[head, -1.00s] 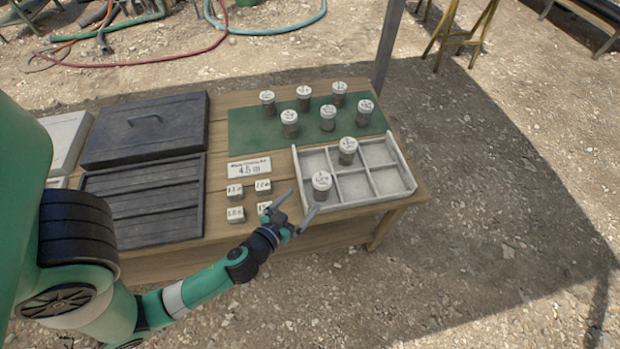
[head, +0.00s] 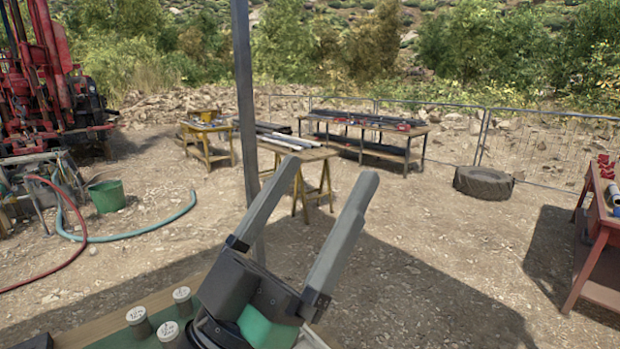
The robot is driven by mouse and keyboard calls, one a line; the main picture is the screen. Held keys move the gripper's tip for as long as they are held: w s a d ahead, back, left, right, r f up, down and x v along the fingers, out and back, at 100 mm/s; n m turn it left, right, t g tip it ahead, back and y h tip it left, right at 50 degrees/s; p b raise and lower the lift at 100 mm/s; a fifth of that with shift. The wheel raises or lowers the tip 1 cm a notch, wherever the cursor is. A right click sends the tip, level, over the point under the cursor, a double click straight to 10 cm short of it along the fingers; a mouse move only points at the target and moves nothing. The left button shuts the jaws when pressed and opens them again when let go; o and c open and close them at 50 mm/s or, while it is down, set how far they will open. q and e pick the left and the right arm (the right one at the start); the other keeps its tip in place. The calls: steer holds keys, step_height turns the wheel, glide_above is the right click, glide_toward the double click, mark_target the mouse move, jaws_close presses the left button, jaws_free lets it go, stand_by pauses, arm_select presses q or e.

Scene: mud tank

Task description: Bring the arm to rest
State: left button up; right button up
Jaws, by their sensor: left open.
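My left gripper (head: 330,172) is large and close to the camera at the lower middle of the head view. Its two grey fingers point up and to the right, spread apart with nothing between them. Its dark wrist hides part of the table behind it. Several lidded sample jars (head: 138,320) stand at the bottom left, on a green mat, partly cut off by the frame. My right gripper does not show.
The wooden table (head: 100,326) shows only at the bottom left. A post (head: 245,110) rises behind the gripper. Beyond are trestle tables (head: 300,152), a tyre (head: 483,182), a red bench (head: 600,235), a green bucket (head: 107,196) and hoses (head: 150,236). Open gravel lies to the right.

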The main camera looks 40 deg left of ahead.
arm_select(q)
steer(key=r, duration=0.1)
steer(key=s+d+r+m+h, duration=0.1)
steer(key=s+r+h, duration=0.1)
steer(key=shift+s+d+r+m+t, duration=0.2)
steer(key=shift+d+m+t, duration=0.1)
steer(key=shift+t, duration=0.1)
steer(key=shift+r, duration=0.1)
